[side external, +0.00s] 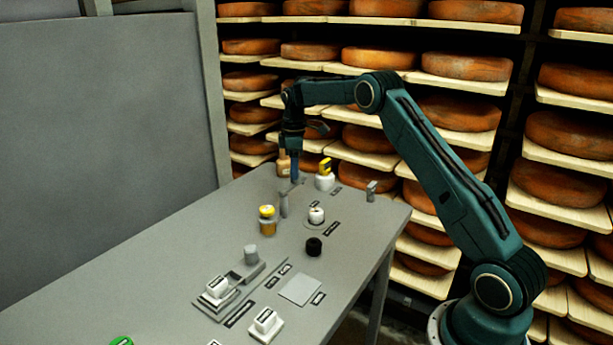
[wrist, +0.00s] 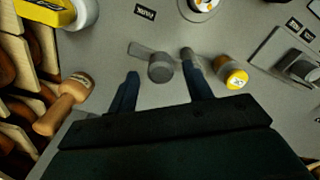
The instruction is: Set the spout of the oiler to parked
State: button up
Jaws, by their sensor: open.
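A grey round body with a flat arm (wrist: 160,68) stands on the table in the wrist view; it looks like the oiler with its spout, but I cannot be sure. The arm points to the upper left there. My gripper (wrist: 162,86) is open, with one finger on each side of this body and nothing held. In the side view my gripper (side external: 294,180) points down at the table's far end and mostly hides the body.
A wooden bottle (wrist: 66,98) stands left of the fingers, a yellow-capped jar (wrist: 232,75) to the right. A yellow-topped white pot (side external: 325,177) is close by. A small label (wrist: 145,12) lies on the table, too small to read. Bare table (side external: 170,235) lies at the left.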

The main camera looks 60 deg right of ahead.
notch_tip(320, 180, up, 12)
dwell(0.6)
jog(key=shift+r, duration=0.1)
jog(key=s+a+r+m+t, duration=0.3)
jog(key=s+a+r, duration=0.9)
jog(key=s+a, duration=0.4)
jog(key=s+a+f+m+t, duration=0.1)
jog(key=s+a+f, duration=0.1)
jog(key=s, duration=0.5)
jog(key=s+a+f+m, duration=0.1)
jog(key=s+a+f, duration=0.2)
jog(key=s, duration=0.5)
jog(key=s+a+f+m+t, duration=0.1)
jog(key=s+a+f+m, duration=0.1)
jog(key=s, duration=0.5)
notch_tip(320, 180, down, 2)
jog(key=shift+s+a+f+t, duration=0.15)
jog(key=shift+a+t, duration=0.15)
jog(key=shift+a, duration=0.2)
